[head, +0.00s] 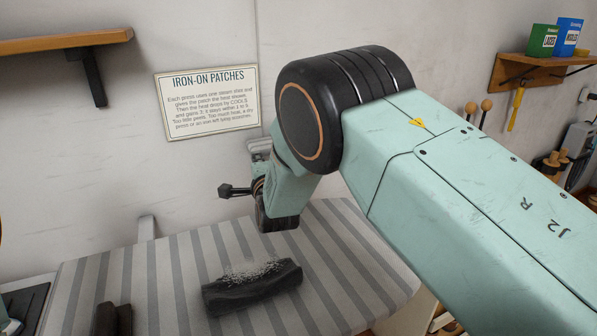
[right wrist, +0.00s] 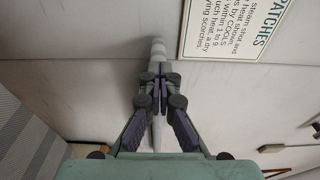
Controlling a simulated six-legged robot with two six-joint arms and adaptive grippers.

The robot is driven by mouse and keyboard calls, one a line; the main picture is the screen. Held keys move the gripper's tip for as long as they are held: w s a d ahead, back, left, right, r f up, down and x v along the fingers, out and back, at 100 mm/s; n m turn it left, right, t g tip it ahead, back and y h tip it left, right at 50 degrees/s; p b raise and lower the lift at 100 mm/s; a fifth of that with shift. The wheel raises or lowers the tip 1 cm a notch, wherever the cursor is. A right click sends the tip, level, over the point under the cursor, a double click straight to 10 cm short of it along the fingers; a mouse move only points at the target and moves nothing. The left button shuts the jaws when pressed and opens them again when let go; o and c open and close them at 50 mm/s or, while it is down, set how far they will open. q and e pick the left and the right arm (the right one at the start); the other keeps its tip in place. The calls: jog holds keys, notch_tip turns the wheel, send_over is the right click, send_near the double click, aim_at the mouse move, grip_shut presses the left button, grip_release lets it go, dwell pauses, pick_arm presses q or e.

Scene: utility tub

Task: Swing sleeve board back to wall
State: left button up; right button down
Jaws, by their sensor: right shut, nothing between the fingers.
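My right gripper (head: 226,191) is small and dark in the head view. It points left in front of the wall, above the back edge of the striped ironing board (head: 180,275). In the right wrist view its fingers (right wrist: 158,78) are together and empty. A narrow pale grey piece (right wrist: 158,47) with a rounded, banded end shows just beyond the fingertips and may be the sleeve board; touching or apart, I cannot tell. A grey upright piece (head: 147,228) stands by the wall behind the ironing board; whether it is the same piece is unclear. My left gripper is out of view.
A dark roll (head: 252,290) with whitish fuzz lies on the ironing board. A patch sign (head: 208,100) hangs on the wall above. A wooden shelf (head: 60,42) is at upper left; another shelf (head: 540,72) with boxes is at right. My right arm covers much of the right side.

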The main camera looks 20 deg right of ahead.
jog(key=shift+s, duration=4.15)
jog(key=w, duration=0.8)
jog(key=shift+w+a, duration=0.2)
jog(key=shift+w, duration=0.05)
jog(key=shift+r, duration=0.2)
